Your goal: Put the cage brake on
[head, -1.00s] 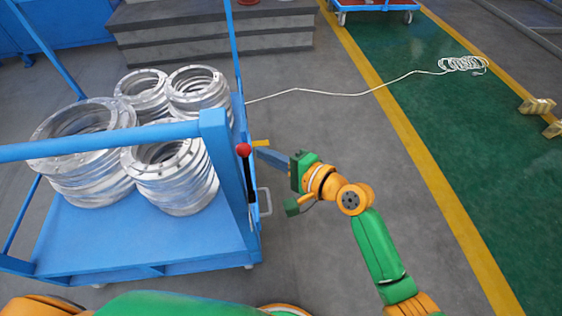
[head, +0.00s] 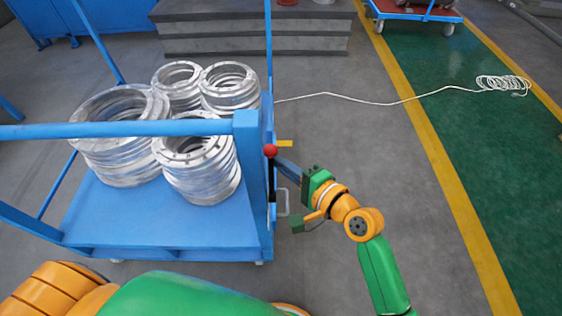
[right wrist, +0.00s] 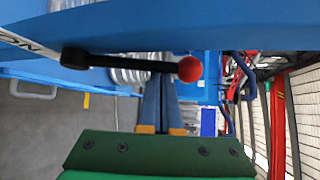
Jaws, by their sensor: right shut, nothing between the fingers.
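The brake lever is a black bar (right wrist: 125,62) with a red ball knob (head: 270,150), on the right side of the blue cage cart (head: 160,222). In the head view it stands about upright with the knob at the top; the knob also shows in the right wrist view (right wrist: 190,69). My right gripper (head: 280,163) is shut and empty, its fingertips right by the lever just below the knob. In the right wrist view the finger ends are hidden behind the bar, and I cannot tell whether they touch it. My left gripper is out of view.
Stacks of silver flanged rings (head: 200,170) stand on the cart. A grey handle (head: 282,202) and a yellow tab (head: 285,143) stick out from its right side. A white cable (head: 370,101) lies behind.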

